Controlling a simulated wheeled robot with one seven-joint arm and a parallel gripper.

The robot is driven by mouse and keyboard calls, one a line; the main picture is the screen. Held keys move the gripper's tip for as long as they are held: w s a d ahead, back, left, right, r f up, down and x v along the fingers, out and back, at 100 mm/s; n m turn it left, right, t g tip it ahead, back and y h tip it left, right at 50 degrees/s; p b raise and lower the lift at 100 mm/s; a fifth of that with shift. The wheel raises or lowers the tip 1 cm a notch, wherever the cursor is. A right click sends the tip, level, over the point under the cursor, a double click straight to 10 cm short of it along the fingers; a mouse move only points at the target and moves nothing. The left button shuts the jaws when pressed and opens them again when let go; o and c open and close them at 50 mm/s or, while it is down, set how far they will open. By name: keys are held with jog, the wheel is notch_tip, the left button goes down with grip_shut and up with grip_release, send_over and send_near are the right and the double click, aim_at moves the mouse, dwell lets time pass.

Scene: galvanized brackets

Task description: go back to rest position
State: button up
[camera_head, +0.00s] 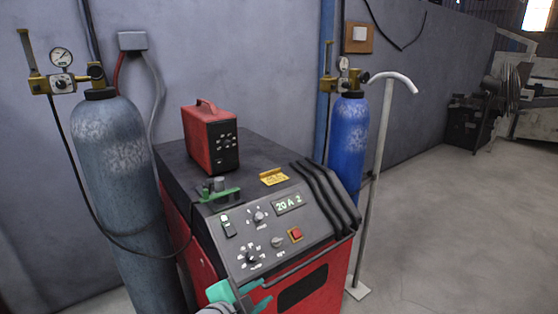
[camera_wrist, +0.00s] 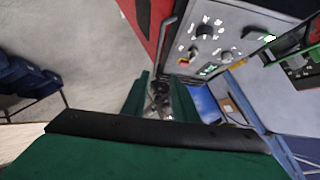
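My gripper (camera_head: 266,292), teal-green, is at the bottom of the head view, in front of the lower left of the red welding machine (camera_head: 208,270). In the wrist view, my gripper (camera_wrist: 160,88) shows two green fingers standing apart with a gap between them and nothing held. The sloped control panel (camera_head: 262,236) with knobs, a red button and a lit display is above and behind my gripper in the head view. The same panel (camera_wrist: 222,45) fills the upper right of the wrist view. I cannot tell the exact distance from the fingers to the machine.
A grey-blue gas cylinder (camera_head: 128,190) stands left of the machine, with a hose running down it. A blue cylinder (camera_head: 347,140) and a white pole (camera_head: 374,185) stand behind and right. A small red box (camera_head: 205,138) sits on top. Open floor (camera_head: 460,220) lies to the right.

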jog(key=s+d+f+n+t+y, duration=0.1)
jog(key=s+d+f+n+y, duration=0.1)
jog(key=s+f+n, duration=0.6)
jog(key=s+d+f+n+t+y, duration=0.1)
jog(key=s+f+n+y, duration=0.3)
jog(key=f, duration=0.8)
jog(key=s+d+r+n+t, duration=0.1)
jog(key=s, duration=1.2)
jog(key=s+d+r+n+t, duration=0.1)
jog(key=s, duration=1.2)
jog(key=shift+s+r+t, duration=0.25)
jog(key=shift+r+t, duration=0.05)
jog(key=shift+r, duration=0.05)
jog(key=shift+w+a, duration=0.1)
